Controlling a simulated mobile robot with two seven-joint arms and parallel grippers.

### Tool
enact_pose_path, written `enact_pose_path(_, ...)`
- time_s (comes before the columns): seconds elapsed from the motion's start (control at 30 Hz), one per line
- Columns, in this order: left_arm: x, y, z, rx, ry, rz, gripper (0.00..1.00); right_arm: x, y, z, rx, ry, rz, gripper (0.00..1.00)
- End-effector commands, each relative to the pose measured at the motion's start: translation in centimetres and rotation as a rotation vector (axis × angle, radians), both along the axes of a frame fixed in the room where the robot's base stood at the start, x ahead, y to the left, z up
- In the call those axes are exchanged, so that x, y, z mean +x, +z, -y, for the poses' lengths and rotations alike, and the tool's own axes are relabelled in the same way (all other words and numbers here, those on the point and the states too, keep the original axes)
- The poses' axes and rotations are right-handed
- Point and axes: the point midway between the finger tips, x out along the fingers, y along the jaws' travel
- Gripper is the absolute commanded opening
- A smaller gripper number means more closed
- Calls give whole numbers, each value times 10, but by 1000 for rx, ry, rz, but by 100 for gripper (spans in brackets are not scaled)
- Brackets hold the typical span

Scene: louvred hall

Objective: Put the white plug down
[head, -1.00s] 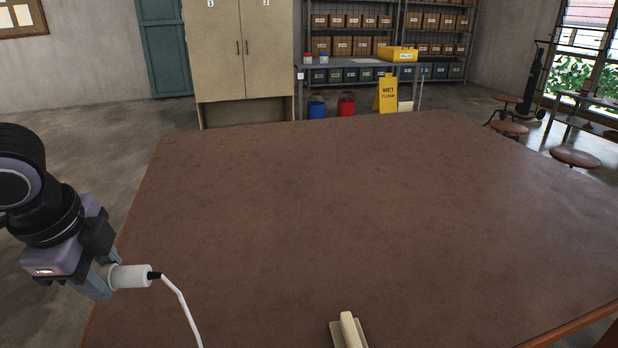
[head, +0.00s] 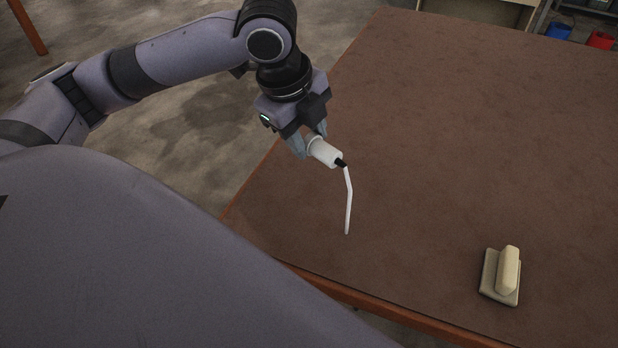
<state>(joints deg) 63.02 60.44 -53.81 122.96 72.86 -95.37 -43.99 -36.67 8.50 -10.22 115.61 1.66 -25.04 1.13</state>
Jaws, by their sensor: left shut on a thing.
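The white plug (head: 325,153) is a short white cylinder with a black collar and a white cord (head: 348,200) hanging from it. My left gripper (head: 312,141) is shut on the plug at its back end. The plug is tilted, its cord end pointing to the lower right. It is over the left part of the brown table top (head: 450,130); I cannot tell how high above it. The cord hangs down towards the table near its left edge. My right gripper is not in view.
A beige block with a raised grip (head: 501,275) lies on the table near the front edge, right of the plug. The table top between and behind them is clear. Blue (head: 558,31) and red (head: 600,40) bins stand on the floor beyond.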

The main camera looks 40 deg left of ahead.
Motion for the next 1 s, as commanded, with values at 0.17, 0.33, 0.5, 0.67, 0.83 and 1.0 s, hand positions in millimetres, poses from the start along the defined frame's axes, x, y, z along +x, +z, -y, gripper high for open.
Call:
enact_pose_path(0.17,0,-33,0,1,1,0,8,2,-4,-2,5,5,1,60)
enact_pose_path(0.33,0,-45,0,1,0,0,8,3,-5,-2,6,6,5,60)
enact_pose_path(0.5,-1,-76,0,0,0,-1,8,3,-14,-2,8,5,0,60)
enact_pose_path(0.67,0,-94,0,0,0,1,8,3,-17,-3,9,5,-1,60)
enact_pose_path(0.83,0,-95,0,0,0,2,8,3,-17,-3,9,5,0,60)
enact_pose_path(1.0,0,-96,0,0,0,1,8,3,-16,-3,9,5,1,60)
